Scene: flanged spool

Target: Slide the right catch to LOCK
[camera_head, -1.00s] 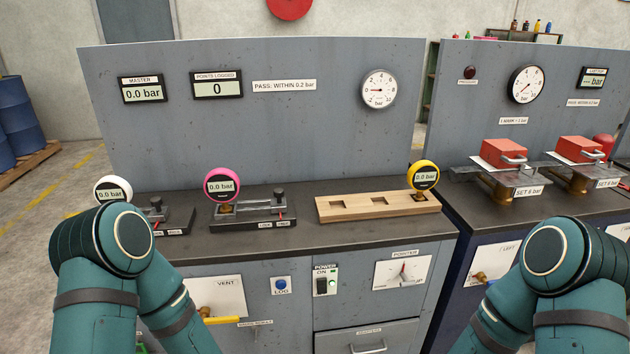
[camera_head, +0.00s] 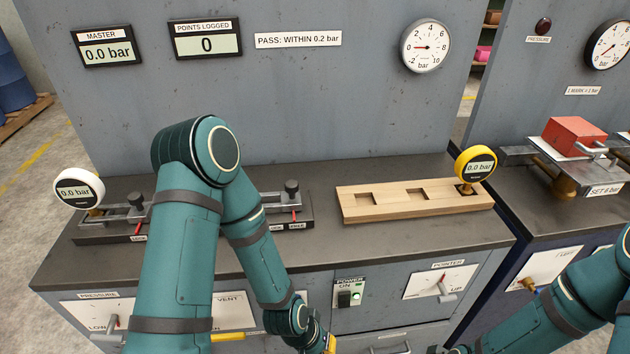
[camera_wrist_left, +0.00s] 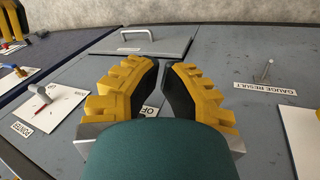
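The right catch fixture (camera_head: 306,206) is on the bench, partly hidden behind my left arm. Its dark knob (camera_head: 292,187) and red mark (camera_head: 294,214) show. The mark is above the right-hand label, apparently FREE (camera_head: 297,226); the label to its left is partly covered. The pink gauge is hidden. My left gripper (camera_head: 329,346) is low in front of the cabinet, below the bench edge, away from the catch. In the left wrist view its fingers (camera_wrist_left: 160,72) are apart with nothing between them. My right gripper is out of view; only its arm shows at lower right.
The left fixture (camera_head: 88,238) carries a white gauge (camera_head: 78,188). A wooden block (camera_head: 390,203) with a yellow gauge (camera_head: 475,164) stands to the right. The POWER switch (camera_head: 344,299) and POINTER lever (camera_head: 442,285) are on the cabinet front. Bench around the block is clear.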

